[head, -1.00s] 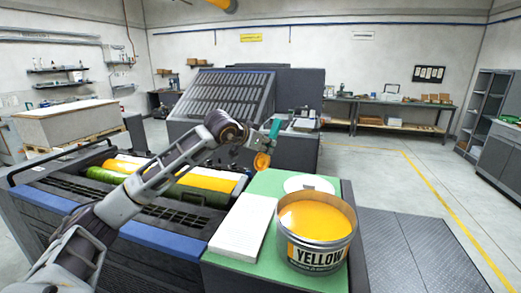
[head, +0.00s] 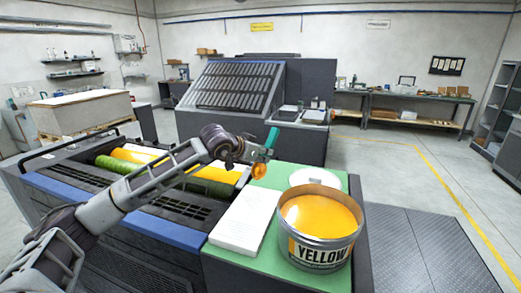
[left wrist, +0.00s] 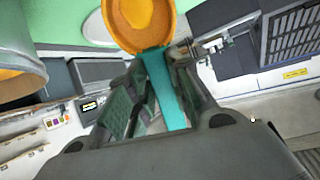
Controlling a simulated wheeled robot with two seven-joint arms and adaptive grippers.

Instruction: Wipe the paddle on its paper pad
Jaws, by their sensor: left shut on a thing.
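The paddle has a teal handle (head: 271,139) and a round yellow-orange head (head: 259,171). My left gripper (head: 258,153) is shut on its handle and holds it above the far end of the green top. The head hangs downward, apart from the pad in the picture. In the left wrist view, the handle (left wrist: 165,90) runs between the fingers (left wrist: 160,72) and the head (left wrist: 140,20) is ink-coloured. The white paper pad (head: 243,222) lies flat on the green top, nearer than the paddle. My right gripper is not in view.
An open tin of yellow ink (head: 326,252) stands right of the pad. A white round lid (head: 320,179) lies behind it. The green top (head: 275,262) is clear between pad and tin. Press rollers (head: 125,167) lie left, under my arm.

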